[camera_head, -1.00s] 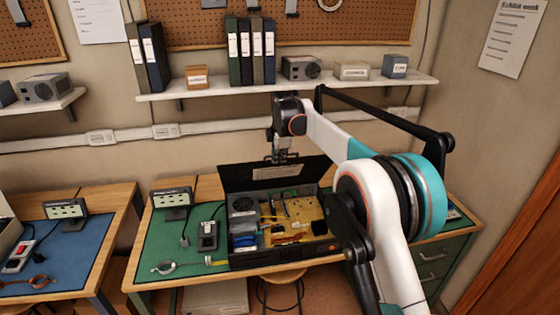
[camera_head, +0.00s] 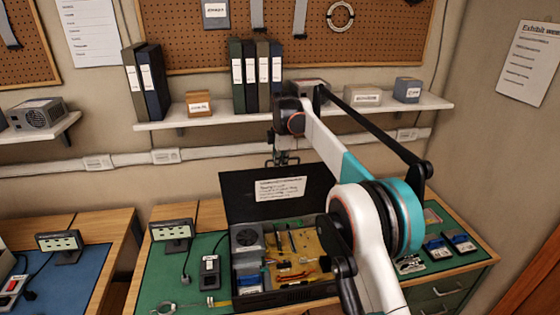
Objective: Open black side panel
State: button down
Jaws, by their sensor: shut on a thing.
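The black side panel (camera_head: 240,198) stands up along the back edge of an open computer case (camera_head: 262,297) on the green-topped bench. A white label with print is on its face. The panel's right part is hidden behind my arm. My gripper (camera_head: 283,162) is at the panel's top edge and is shut on it; the fingertips are small and partly dark against the panel. Inside the case a fan, a gold circuit board (camera_head: 300,255) and blue parts show.
Blue-and-black modules (camera_head: 438,247) lie to the right. A wall shelf (camera_head: 220,116) with binders and boxes is above and behind my gripper.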

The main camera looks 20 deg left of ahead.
dwell(0.3)
jog(key=c, duration=1.7)
grip_release()
jog(key=v, duration=1.2)
jog(key=shift+a, duration=0.1)
